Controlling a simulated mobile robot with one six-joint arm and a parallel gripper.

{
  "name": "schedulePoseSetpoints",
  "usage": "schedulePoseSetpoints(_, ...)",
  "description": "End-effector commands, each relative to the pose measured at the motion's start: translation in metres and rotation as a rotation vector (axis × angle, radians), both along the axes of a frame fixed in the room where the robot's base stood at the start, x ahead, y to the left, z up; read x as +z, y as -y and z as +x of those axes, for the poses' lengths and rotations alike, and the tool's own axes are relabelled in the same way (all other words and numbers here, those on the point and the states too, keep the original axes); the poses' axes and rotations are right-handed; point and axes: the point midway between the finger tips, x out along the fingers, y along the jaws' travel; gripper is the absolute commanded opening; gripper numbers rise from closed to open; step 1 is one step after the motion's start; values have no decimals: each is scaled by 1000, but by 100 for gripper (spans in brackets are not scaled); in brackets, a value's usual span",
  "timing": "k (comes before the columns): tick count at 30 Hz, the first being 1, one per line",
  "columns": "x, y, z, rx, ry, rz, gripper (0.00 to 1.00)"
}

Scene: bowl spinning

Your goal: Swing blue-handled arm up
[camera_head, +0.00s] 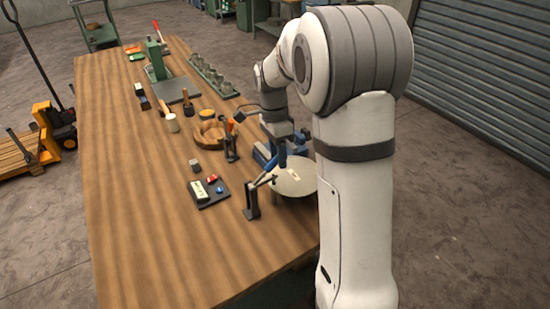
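The blue-handled arm (264,179) slants up and right from a black stand (251,203) near the table's right edge. Its upper end reaches over the left part of a pale round disc (298,178). Dark blue shows near that end, but I cannot tell handle from gripper parts clearly. My gripper (283,150) points down just above the disc, close to the arm's upper end. The fingers are too small and partly hidden to show whether they are open or touch the handle.
A blue machine base (265,157) is behind the disc. A dark tray (209,192) with small parts lies left. The table's front left (170,250) is clear.

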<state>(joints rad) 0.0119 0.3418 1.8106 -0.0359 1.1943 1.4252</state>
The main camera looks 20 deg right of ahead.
Motion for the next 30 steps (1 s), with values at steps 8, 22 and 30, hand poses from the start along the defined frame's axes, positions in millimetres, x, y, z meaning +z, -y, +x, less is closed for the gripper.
schedulePoseSetpoints(8, -17, 1, -4, 0, 0, 0, 39)
schedulePoseSetpoints(22, -17, 1, -4, 1, 1, 0, 17)
schedulePoseSetpoints(30, -17, 1, -4, 1, -1, 0, 0)
